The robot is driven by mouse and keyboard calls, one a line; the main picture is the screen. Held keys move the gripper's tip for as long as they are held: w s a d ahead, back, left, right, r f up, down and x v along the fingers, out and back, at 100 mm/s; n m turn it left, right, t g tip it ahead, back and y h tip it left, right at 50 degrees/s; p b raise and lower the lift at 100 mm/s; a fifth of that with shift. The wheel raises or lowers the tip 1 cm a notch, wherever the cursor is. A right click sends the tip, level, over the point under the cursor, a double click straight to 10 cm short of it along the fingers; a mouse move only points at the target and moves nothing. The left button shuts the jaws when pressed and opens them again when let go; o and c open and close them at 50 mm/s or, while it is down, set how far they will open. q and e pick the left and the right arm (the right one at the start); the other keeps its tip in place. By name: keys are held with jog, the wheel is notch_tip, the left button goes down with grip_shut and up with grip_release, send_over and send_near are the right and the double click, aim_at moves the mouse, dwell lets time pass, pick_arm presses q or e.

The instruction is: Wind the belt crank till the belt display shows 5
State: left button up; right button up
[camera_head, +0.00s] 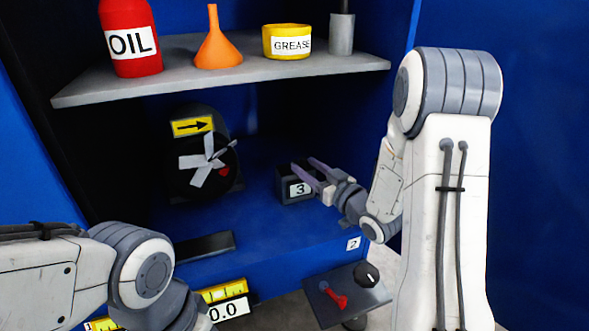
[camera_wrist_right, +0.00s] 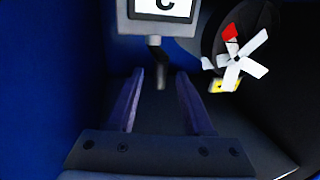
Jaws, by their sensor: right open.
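A dark box with a white plate reading 3 (camera_head: 299,189) stands on the blue floor of the cabinet. It also shows in the right wrist view (camera_wrist_right: 164,22), its plate cut off by the top edge. A short dark stem (camera_wrist_right: 157,76) sticks out from the box between my right fingers. My right gripper (camera_head: 302,164) is open at the box; contact is not visible. A white display reading 0.0 (camera_head: 229,309) sits at the front below. A red handle (camera_head: 335,296) is on a grey panel. No label names the belt crank or belt display. My left gripper is out of view.
A shelf (camera_head: 270,74) above holds a red oil bottle (camera_head: 130,40), an orange funnel (camera_head: 217,45), a grease tub (camera_head: 286,42) and a grey cylinder (camera_head: 342,34). A white-bladed fan (camera_head: 205,162) stands left of the box. A black knob (camera_head: 366,274) is beside the red handle.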

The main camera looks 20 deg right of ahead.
aim_at(305, 166)
jog(key=b+x, duration=0.1)
jog(key=x, duration=0.3)
jog(key=shift+w+a+b, duration=0.1)
jog(key=shift+w+b, duration=0.15)
jog(key=shift+b, duration=0.1)
jog(key=shift+w+a, duration=0.15)
jog(key=shift+w, duration=0.4)
grip_shut()
